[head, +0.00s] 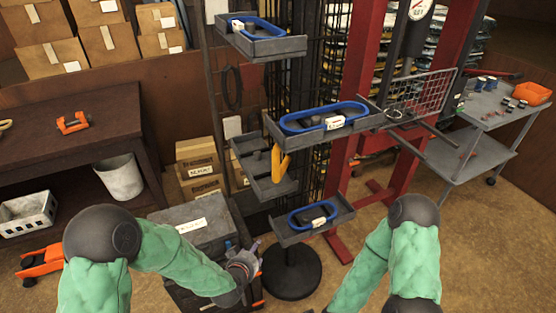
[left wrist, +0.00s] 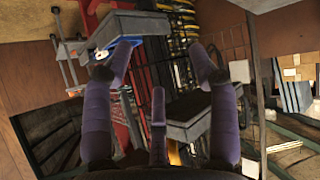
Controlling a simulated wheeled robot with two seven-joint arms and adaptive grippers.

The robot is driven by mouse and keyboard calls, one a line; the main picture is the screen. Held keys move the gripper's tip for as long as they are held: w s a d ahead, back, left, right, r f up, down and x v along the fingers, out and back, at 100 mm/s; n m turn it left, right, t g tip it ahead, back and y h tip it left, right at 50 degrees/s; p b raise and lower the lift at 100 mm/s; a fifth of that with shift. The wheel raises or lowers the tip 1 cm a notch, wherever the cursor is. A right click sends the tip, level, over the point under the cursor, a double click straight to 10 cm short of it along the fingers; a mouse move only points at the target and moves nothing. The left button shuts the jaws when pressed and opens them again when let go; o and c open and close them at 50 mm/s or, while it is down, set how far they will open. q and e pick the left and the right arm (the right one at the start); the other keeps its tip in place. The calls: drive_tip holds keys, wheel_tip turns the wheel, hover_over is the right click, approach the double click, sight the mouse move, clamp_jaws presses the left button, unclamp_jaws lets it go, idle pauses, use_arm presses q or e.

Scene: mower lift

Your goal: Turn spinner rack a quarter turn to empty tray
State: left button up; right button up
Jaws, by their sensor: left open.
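The spinner rack stands mid-view in the head view on a round black base (head: 291,274). Its grey trays sit at several heights. The top tray (head: 285,46), middle tray (head: 360,123) and low tray (head: 298,237) each hold a blue loop with a pale label. The tray facing left (head: 250,158) shows no blue loop; a yellow upright piece (head: 281,163) is at its right side. My left gripper (head: 247,259) is low, left of the rack's base, apart from the trays. In the left wrist view its purple fingers (left wrist: 157,75) are spread and empty. My right gripper is out of view.
A grey box (head: 196,222) with a label stands beside my left forearm. A red lift frame (head: 365,75) stands behind and right of the rack. A grey cart (head: 485,105) is at right. A brown workbench (head: 105,115) is at left.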

use_arm(q)
drive_tip(key=w+d+r+m+t+p, duration=0.1)
drive_tip(key=w+d+r+t, duration=0.1)
drive_tip(key=r, duration=0.4)
drive_tip(key=w+d+r+t, duration=0.1)
drive_tip(key=d+r, duration=0.1)
drive_tip(key=r, duration=0.4)
drive_tip(key=t+h+p, duration=0.1)
drive_tip(key=t+p, duration=0.1)
drive_tip(key=t, duration=0.2)
approach(277, 167)
drive_tip(key=shift+m, duration=0.3)
drive_tip(key=b+x, duration=0.2)
drive_tip(key=x, duration=0.9)
drive_tip(key=shift+f, duration=0.15)
drive_tip(key=shift+d, duration=0.1)
clamp_jaws()
